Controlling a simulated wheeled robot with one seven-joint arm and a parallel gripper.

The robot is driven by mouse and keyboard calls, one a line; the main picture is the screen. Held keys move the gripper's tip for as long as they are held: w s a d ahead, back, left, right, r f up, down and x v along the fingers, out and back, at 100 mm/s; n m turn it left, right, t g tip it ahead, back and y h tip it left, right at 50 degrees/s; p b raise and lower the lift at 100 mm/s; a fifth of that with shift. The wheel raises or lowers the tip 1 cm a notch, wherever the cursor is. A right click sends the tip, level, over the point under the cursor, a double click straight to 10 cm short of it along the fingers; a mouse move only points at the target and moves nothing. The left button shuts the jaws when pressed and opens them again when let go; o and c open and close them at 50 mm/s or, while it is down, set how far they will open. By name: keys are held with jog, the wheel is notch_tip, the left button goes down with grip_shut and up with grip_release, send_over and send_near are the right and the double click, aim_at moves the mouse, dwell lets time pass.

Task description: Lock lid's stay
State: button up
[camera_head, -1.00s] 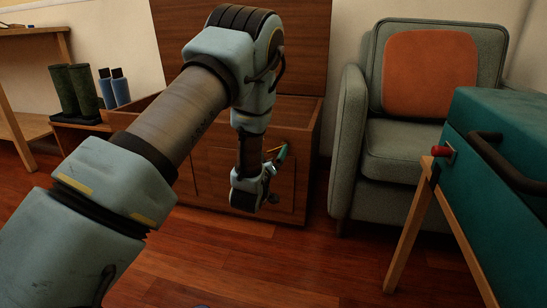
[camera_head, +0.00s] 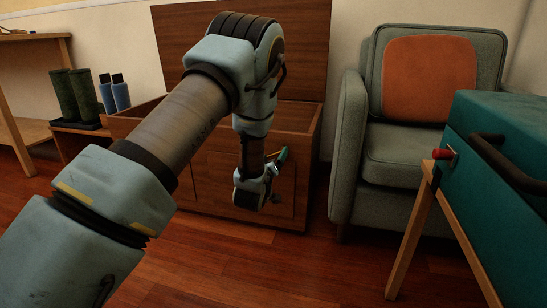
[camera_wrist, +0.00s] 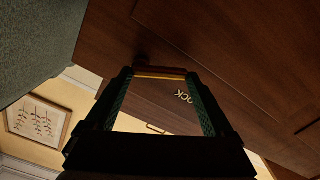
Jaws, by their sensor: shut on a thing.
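The wooden chest (camera_head: 215,180) stands against the wall with its lid (camera_head: 305,45) raised. My gripper (camera_head: 282,156) is at the right part of the chest, in front of its opening. In the wrist view, my gripper (camera_wrist: 160,80) has its two green fingers apart, with a short brass-coloured bar, seemingly the lid's stay (camera_wrist: 160,73), between the tips. The gripper is shut on it. Lettering ending in "OCK" (camera_wrist: 184,97) shows on the wood just beyond the tips. In the head view the stay is too small or hidden to make out, and my arm covers part of the chest.
A grey armchair (camera_head: 405,150) with an orange cushion (camera_head: 430,75) stands right of the chest. A teal case (camera_head: 500,190) on wooden legs is at the near right. Green boots (camera_head: 60,97) and blue bottle-like items (camera_head: 115,92) are at the left. The floor in front is clear.

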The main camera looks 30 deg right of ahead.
jog(key=shift+c, duration=1.2)
jog(key=shift+r+m+p, duration=0.35)
jog(key=shift+m+p, duration=0.35)
jog(key=shift+m, duration=0.1)
jog(key=shift+a+m+p, duration=0.1)
jog(key=shift+m+p, duration=0.3)
jog(key=shift+m, duration=0.7)
jog(key=o, duration=1.1)
jog(key=shift+r, duration=0.1)
jog(key=p+v, duration=0.3)
jog(key=v, duration=0.7)
jog(key=shift+s+a, duration=0.25)
jog(key=shift+s, duration=0.05)
